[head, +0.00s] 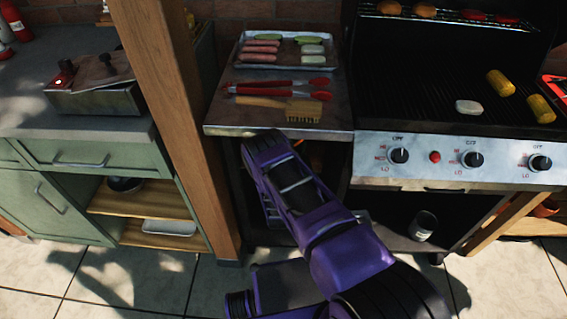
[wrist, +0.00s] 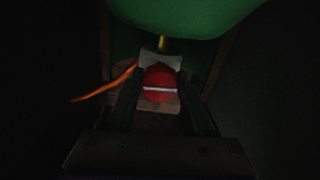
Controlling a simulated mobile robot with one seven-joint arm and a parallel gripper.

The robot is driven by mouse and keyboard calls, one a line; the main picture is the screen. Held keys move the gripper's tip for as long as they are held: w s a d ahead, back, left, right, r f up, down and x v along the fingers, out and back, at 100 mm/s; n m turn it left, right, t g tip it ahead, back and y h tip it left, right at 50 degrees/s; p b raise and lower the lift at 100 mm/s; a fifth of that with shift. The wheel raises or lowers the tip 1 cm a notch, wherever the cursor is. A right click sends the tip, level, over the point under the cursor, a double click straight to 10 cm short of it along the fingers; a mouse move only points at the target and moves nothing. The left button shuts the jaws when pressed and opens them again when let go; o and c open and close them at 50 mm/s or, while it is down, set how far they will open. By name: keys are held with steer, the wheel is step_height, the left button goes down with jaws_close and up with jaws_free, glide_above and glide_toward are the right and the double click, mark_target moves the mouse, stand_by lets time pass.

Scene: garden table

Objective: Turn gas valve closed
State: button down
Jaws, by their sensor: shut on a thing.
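The gas valve (wrist: 160,78) is a red round knob with a white line across it, seen in the wrist view. The line lies roughly level in the picture. My gripper (wrist: 160,97) is shut on the valve, with a dark finger on each side of it. The green gas bottle (wrist: 165,20) fills the top of the wrist view, behind the valve. In the head view my purple arm reaches in under the grill's side shelf. The gripper, valve and bottle are hidden there.
An orange hose (wrist: 103,87) runs left from the valve. Above my arm, the side shelf (head: 222,114) holds a food tray (head: 243,57), red tongs (head: 270,87) and a brush (head: 303,109). A wooden post (head: 178,105) stands left of my arm. The wrist surroundings are dark.

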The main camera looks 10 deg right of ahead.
steer(key=shift+c, duration=1.6)
jaws_free()
steer(key=shift+s, duration=0.15)
